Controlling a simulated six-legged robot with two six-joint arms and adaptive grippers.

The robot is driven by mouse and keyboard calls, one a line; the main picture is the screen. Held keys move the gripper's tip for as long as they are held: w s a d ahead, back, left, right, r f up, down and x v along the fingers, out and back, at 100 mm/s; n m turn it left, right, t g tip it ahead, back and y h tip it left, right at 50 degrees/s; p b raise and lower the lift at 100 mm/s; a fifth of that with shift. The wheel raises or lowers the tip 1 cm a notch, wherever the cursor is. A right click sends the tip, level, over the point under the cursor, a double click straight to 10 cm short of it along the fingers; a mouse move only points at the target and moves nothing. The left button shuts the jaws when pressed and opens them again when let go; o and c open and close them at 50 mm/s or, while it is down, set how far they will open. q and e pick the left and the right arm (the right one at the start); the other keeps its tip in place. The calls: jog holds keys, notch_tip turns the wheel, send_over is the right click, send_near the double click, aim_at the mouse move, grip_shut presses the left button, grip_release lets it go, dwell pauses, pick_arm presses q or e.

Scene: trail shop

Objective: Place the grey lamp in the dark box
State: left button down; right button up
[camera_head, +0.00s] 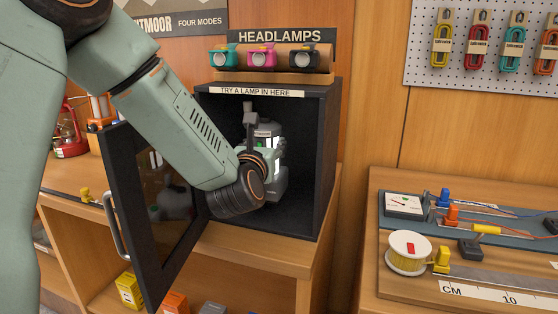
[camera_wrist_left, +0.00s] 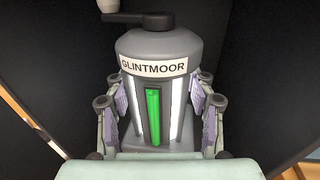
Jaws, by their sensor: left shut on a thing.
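The dark box (camera_head: 325,150) stands on a wooden counter with its glass door (camera_head: 125,200) swung open to the left. The grey lamp (camera_head: 268,133) is inside the box, upright, partly hidden by my left arm and gripper. In the left wrist view the grey lamp (camera_wrist_left: 160,48) shows its GLINTMOOR label, a crank on top and a green strip between lit panels. My left gripper (camera_wrist_left: 160,112) is shut on the lamp, one finger on each side. I cannot see whether the lamp's base touches the box floor. My right gripper is not in view.
Several coloured headlamps (camera_head: 262,56) sit on a rack above the box. A red lantern (camera_head: 70,135) stands at the left behind the door. A bench with a wire spool (camera_head: 408,250) and a meter (camera_head: 403,205) is at the right.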

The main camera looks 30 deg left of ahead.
pick_arm(q)
jog(key=w+d+x, duration=0.1)
jog(key=x, duration=0.8)
notch_tip(320, 180, down, 6)
jog(key=shift+d+b, duration=0.25)
jog(key=shift+b, duration=0.1)
jog(key=shift+s+f, duration=0.1)
jog(key=shift+f, duration=0.05)
jog(key=c, duration=1)
grip_release()
jog(key=shift+f, duration=0.25)
jog(key=o, duration=0.5)
jog(key=shift+r, duration=0.1)
jog(key=v, duration=1.2)
